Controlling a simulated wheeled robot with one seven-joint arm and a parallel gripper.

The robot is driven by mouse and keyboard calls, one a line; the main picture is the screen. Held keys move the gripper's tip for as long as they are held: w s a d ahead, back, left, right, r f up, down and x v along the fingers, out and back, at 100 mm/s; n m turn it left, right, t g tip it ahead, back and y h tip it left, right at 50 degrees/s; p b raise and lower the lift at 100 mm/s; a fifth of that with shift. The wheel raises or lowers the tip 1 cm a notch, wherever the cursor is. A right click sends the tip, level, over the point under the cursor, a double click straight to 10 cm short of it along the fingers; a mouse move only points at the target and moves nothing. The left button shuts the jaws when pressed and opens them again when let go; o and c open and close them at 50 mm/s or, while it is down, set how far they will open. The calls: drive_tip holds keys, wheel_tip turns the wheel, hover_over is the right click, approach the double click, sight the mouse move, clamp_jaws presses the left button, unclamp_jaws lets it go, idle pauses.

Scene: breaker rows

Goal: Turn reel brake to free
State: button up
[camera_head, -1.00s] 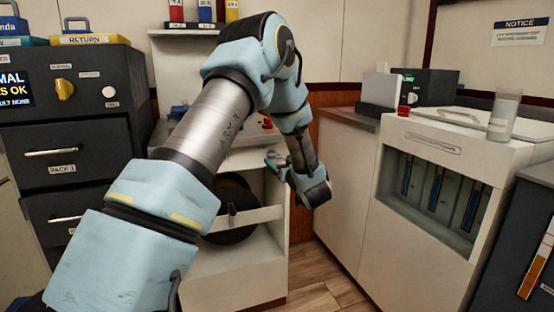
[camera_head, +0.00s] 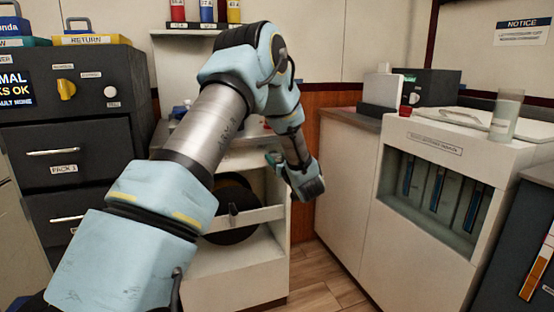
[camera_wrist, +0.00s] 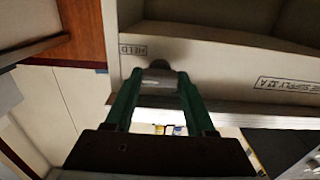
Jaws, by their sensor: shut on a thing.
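My gripper (camera_head: 276,161) is at the upper right front edge of the white cabinet (camera_head: 245,275) that holds a dark reel (camera_head: 238,205). In the wrist view my gripper (camera_wrist: 160,82) has its two green fingers closed on a grey, rounded knob, likely the reel brake (camera_wrist: 160,74), against the pale panel. A small label, appearing to read HELD (camera_wrist: 132,50), sits beside it, upside down in this view. The brake's pointing direction cannot be made out. In the head view the brake is hidden by my gripper.
A dark cabinet with a yellow knob (camera_head: 66,89) stands at the left. A white counter unit with a recessed bay (camera_head: 436,200) stands at the right. Floor (camera_head: 318,275) is clear between. A second label (camera_wrist: 287,90) is farther along the panel.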

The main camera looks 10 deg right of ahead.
clamp_jaws()
drive_tip(key=shift+f, duration=0.1)
drive_tip(key=n+b, duration=0.3)
drive_tip(key=b, duration=0.1)
drive_tip(key=shift+f+n, duration=0.15)
drive_tip(key=shift+n, duration=0.25)
drive_tip(key=n+b, duration=1.4)
drive_tip(key=b, duration=0.2)
drive_tip(key=shift+r, duration=0.2)
